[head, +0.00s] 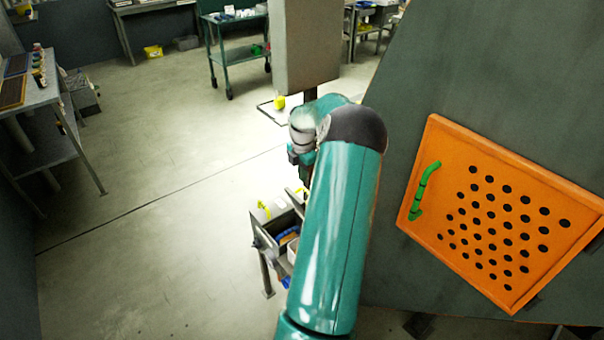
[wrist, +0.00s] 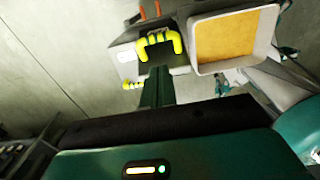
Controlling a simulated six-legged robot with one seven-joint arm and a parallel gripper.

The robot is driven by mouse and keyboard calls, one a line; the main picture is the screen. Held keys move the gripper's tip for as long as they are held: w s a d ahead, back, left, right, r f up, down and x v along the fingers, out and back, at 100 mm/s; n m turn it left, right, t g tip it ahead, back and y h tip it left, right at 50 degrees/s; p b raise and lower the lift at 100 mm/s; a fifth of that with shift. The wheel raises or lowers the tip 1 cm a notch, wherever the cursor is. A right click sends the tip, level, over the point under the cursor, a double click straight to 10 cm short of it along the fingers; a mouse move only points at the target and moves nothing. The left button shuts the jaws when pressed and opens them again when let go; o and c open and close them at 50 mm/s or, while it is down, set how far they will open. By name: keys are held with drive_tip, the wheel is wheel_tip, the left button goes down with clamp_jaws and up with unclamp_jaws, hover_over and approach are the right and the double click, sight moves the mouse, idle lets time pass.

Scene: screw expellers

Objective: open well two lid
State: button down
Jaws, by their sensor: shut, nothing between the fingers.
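In the wrist view, my gripper (wrist: 158,72) shows as a narrow dark-green shape, shut and empty. Beyond it is a grey unit with a yellow U-shaped handle (wrist: 160,45) on a dark panel; the fingertips appear just below this handle, and contact cannot be told. A second yellow handle (wrist: 133,84) lies lower and is partly hidden by the gripper. No marking shows which lid is well two. In the head view, yellow handles (head: 264,209) show on the grey unit (head: 268,236), largely hidden behind my teal arm; my fingertips are hidden there.
A white-rimmed bin with an orange-tan inside (wrist: 235,40) sits right of the handles. An orange perforated panel (head: 500,215) with a green handle (head: 425,188) is on the large grey machine at right. A bench (head: 35,90) stands far left. The floor at left is clear.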

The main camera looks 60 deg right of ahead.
sight(307, 191)
wheel_tip(307, 191, down, 7)
idle(0.3)
drive_tip(key=shift+s+d, duration=0.25)
drive_tip(key=shift+d, duration=0.25)
drive_tip(key=shift+s+d, duration=0.25)
drive_tip(key=shift+d, duration=0.2)
drive_tip(key=shift+r, duration=0.1)
